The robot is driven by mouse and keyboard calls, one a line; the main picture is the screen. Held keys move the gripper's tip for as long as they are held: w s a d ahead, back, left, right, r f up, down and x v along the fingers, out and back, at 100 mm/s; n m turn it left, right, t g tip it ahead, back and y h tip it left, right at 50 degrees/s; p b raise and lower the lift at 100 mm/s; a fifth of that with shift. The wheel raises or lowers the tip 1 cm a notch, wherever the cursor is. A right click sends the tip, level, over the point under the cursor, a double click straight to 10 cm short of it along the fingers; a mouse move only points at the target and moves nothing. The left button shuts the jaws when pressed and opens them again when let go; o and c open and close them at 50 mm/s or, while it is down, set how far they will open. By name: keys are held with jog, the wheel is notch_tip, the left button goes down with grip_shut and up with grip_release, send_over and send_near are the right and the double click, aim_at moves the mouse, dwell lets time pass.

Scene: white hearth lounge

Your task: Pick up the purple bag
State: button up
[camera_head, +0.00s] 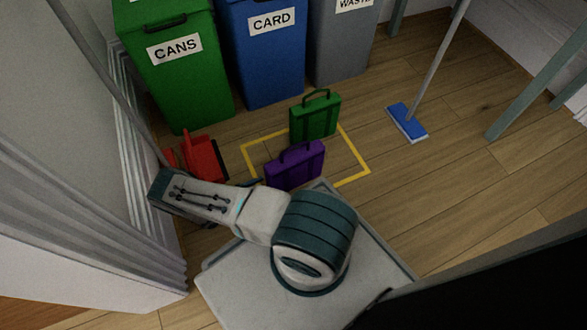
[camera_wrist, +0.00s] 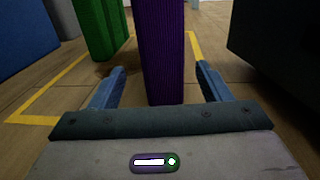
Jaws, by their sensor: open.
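The purple bag (camera_head: 295,165) stands upright on the wooden floor inside a yellow taped outline, with its handle on top. In the wrist view the purple bag (camera_wrist: 164,50) rises straight ahead, seen narrow side on, and its top is cut off. My gripper (camera_wrist: 160,84) is open, with one blue-grey finger on each side of the bag's near lower end. In the head view my arm hides the fingers and part of the bag's lower edge.
A green bag (camera_head: 315,119) stands just behind the purple one. Green (camera_head: 175,70), blue (camera_head: 262,55) and grey (camera_head: 342,45) bins line the back. A blue mop head (camera_head: 407,122) is at right, with open floor around it.

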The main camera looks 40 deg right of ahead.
aim_at(281, 181)
jog(key=shift+s+d+r+b, duration=0.1)
jog(key=shift+s+d+b, duration=0.15)
jog(key=shift+d, duration=1.05)
jog(key=shift+s+d+r+b, duration=0.1)
jog(key=shift+s+d+b, duration=0.2)
jog(key=shift+d, duration=0.95)
jog(key=shift+s+d+r+b, duration=0.1)
jog(key=shift+s+d+b, duration=0.15)
jog(key=shift+d, duration=1.05)
jog(key=shift+w, duration=0.1)
jog(key=c, duration=1.2)
jog(key=shift+c, duration=0.2)
